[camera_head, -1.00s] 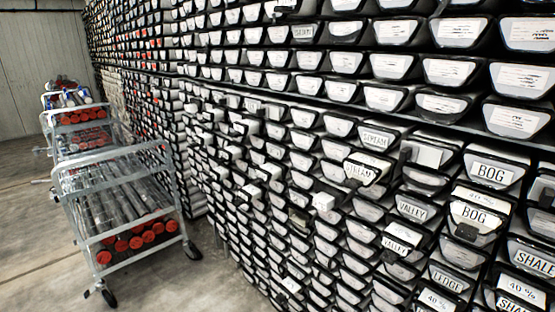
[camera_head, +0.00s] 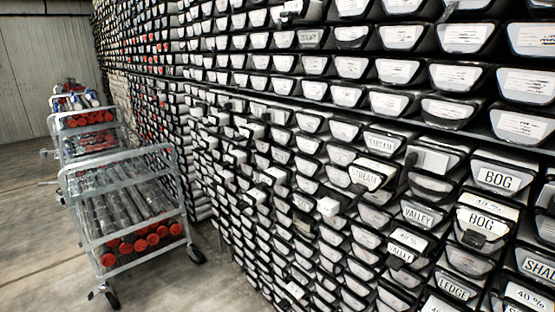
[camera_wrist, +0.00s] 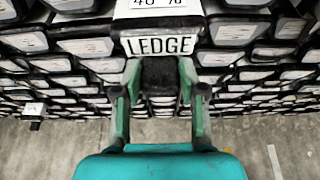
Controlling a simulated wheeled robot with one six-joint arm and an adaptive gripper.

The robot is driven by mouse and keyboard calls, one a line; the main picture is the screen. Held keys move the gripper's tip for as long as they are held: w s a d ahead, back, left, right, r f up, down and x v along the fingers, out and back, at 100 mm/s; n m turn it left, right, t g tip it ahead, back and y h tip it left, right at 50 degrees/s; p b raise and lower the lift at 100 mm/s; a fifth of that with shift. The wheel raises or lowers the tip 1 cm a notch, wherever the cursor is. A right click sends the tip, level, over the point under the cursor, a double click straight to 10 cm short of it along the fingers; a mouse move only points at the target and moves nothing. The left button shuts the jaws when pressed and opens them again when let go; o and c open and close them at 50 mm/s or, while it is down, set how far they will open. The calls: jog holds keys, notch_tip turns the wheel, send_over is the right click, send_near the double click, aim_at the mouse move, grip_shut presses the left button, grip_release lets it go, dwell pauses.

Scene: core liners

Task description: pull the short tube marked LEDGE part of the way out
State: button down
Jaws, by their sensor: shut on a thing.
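In the wrist view, the white label reading LEDGE (camera_wrist: 159,45) is on the front of a dark-edged tube end, with a white "40 %" card (camera_wrist: 160,8) above it. My gripper (camera_wrist: 160,80) has its two green fingers on either side of the dark tab (camera_wrist: 160,76) just below that label, shut on it. My gripper is not in the head view.
Wire carts (camera_head: 125,205) with red-capped tubes stand at the left. The concrete floor (camera_head: 45,270) is clear in front of them.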

jog(key=s+a, duration=0.8)
jog(key=a, duration=0.2)
jog(key=shift+s+a, duration=0.15)
jog(key=shift+a, duration=0.15)
dwell(1.0)
